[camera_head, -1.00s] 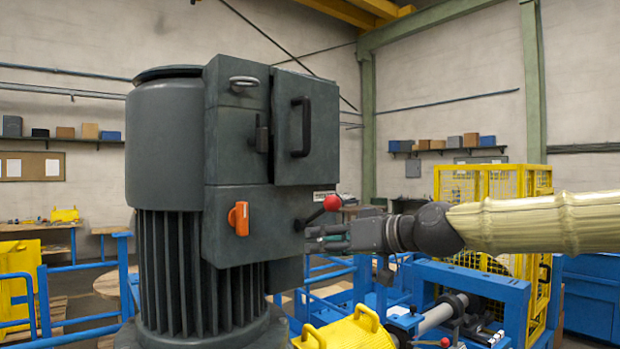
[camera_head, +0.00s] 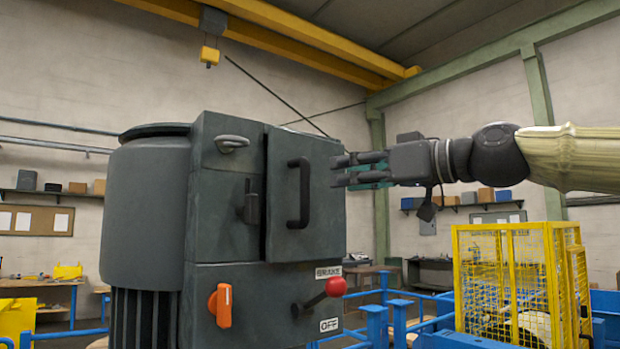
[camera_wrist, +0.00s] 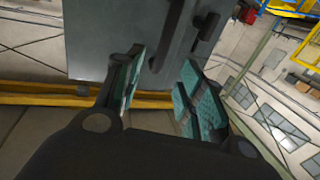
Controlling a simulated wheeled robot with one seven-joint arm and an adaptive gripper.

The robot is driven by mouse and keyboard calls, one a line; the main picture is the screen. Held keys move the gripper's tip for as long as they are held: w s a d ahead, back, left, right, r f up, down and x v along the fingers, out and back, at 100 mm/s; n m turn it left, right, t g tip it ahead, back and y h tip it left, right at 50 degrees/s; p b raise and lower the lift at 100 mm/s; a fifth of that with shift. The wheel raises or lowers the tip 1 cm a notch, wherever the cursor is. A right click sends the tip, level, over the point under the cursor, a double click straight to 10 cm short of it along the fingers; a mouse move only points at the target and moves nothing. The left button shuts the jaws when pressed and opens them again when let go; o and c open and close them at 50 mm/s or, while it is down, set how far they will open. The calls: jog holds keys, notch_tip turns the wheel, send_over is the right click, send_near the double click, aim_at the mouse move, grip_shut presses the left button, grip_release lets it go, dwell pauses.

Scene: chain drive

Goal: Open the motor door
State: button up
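The dark grey motor (camera_head: 150,220) stands on the left in the head view. Its motor door (camera_head: 325,180) is a thick panel with a black bar handle (camera_head: 300,193). A dark latch (camera_head: 251,202) sits beside the door's left edge. I cannot tell whether the door is fully closed. My gripper (camera_head: 345,170) is at the door's right edge, to the right of the handle; contact is unclear. In the wrist view my gripper (camera_wrist: 162,92) has its teal-padded fingers apart with nothing held.
Below the door are a red-knobbed lever (camera_head: 336,287) near BRAKE and OFF labels, and an orange switch (camera_head: 221,305). A yellow cage (camera_head: 510,275) and blue rails stand at right.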

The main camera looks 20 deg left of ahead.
aim_at(309, 180)
jog(key=p+x, duration=0.3)
jog(key=x, duration=0.6)
jog(key=shift+s+a+p, duration=0.15)
jog(key=shift+a+p, duration=0.05)
jog(key=shift+p, duration=0.15)
jog(key=shift+w+a+f, duration=0.1)
jog(key=shift+w+a, duration=0.2)
jog(key=shift+a, duration=0.1)
jog(key=shift+s+d, duration=0.1)
jog(key=c, duration=0.3)
grip_shut()
